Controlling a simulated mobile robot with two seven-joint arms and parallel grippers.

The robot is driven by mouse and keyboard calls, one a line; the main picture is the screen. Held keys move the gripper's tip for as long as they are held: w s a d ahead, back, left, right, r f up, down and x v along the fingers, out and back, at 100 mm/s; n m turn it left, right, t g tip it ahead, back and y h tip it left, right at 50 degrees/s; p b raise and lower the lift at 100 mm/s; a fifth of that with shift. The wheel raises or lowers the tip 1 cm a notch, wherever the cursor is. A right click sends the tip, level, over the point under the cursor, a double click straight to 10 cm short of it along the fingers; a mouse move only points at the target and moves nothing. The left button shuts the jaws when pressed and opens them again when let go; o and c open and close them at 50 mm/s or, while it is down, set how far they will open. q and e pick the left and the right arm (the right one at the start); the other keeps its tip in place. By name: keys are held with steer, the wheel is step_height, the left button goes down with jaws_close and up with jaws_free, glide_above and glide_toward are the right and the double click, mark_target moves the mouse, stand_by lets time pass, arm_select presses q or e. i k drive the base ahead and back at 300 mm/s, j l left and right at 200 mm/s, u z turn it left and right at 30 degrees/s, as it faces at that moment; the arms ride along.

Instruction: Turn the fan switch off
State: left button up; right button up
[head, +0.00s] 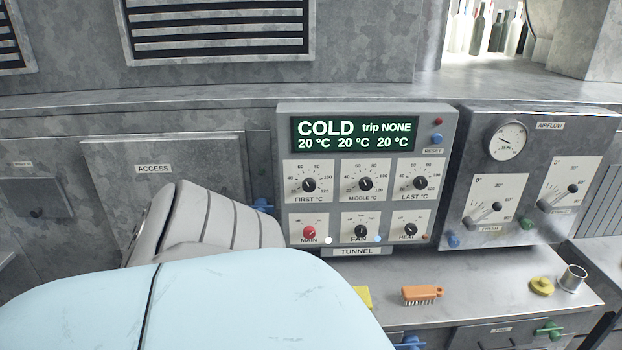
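The fan switch (361,232) is a small black knob on a white plate labelled FAN. It sits in the middle of the bottom row of the grey tunnel control panel (282,150). Its pointer is too small to read surely. A pale bluish lamp (378,239) is beside it. The red MAIN knob (309,233) is to its left and the black HEAT knob (408,230) to its right. Large pale blue and grey links of my arm fill the lower left, left of and below the switch. Neither gripper shows.
The green display (355,135) reads COLD, trip NONE, 20 °C three times. An airflow panel (530,175) with a gauge and two levers stands right. An orange brush (422,294), a yellow knobbed piece (541,286) and a metal cup (572,278) are on the ledge below.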

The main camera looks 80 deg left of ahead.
mark_target(360, 231)
steer(key=u, duration=2.1)
steer(key=i+j, duration=0.1)
steer(key=j, duration=0.1)
